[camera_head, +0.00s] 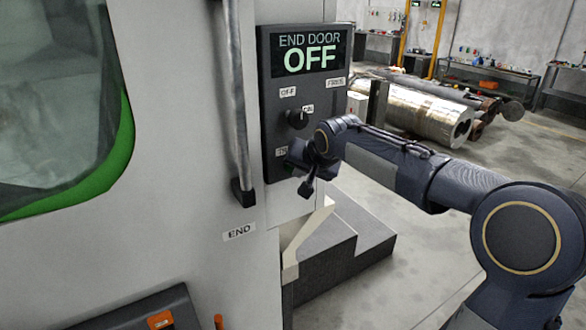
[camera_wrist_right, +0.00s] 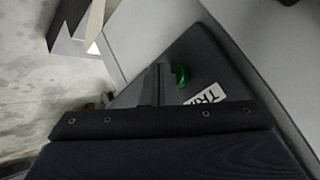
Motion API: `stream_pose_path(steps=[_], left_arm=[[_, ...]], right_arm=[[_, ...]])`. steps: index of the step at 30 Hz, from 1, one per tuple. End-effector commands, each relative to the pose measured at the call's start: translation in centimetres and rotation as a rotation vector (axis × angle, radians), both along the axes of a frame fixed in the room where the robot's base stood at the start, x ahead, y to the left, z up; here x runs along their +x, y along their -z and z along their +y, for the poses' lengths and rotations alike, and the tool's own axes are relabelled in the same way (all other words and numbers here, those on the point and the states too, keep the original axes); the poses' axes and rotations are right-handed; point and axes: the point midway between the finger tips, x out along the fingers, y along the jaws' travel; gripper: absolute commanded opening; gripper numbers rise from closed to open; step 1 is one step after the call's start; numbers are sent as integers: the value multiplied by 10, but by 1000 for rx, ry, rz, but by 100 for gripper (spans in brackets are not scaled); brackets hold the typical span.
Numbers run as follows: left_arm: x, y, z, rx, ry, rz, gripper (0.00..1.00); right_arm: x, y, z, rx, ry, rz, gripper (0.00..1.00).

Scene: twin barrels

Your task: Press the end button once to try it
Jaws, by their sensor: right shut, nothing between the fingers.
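The dark control panel (camera_head: 265,100) on the machine's side shows "END DOOR OFF" on its display (camera_head: 310,52). A dark knob (camera_head: 297,119) sits mid-panel among small white labels. My right gripper (camera_head: 294,160) is at the panel's lower part, beside a partly covered label (camera_head: 281,152). In the right wrist view the gripper (camera_wrist_right: 160,72) is shut and empty, its tips close to the panel face. A green round part (camera_wrist_right: 180,74) shows right beside the fingers, next to a label starting "TR" (camera_wrist_right: 207,93). I cannot tell whether the tips touch it. My left gripper is out of view.
A long vertical handle (camera_head: 238,110) stands left of the panel, on the door marked "END" (camera_head: 239,232). A dark grey step block (camera_head: 345,240) is below the panel. Metal cylinders (camera_head: 420,108) lie on the floor behind my right arm.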

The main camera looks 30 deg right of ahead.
Motion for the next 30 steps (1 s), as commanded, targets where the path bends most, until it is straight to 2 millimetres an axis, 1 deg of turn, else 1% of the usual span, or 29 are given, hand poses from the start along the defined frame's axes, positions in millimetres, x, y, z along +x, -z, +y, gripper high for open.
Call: stream_pose_path(steps=[10,30], left_arm=[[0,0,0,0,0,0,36],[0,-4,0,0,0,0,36]], right_arm=[[1,0,0,0,0,0,0],[9,0,1,0,0,0,0]])
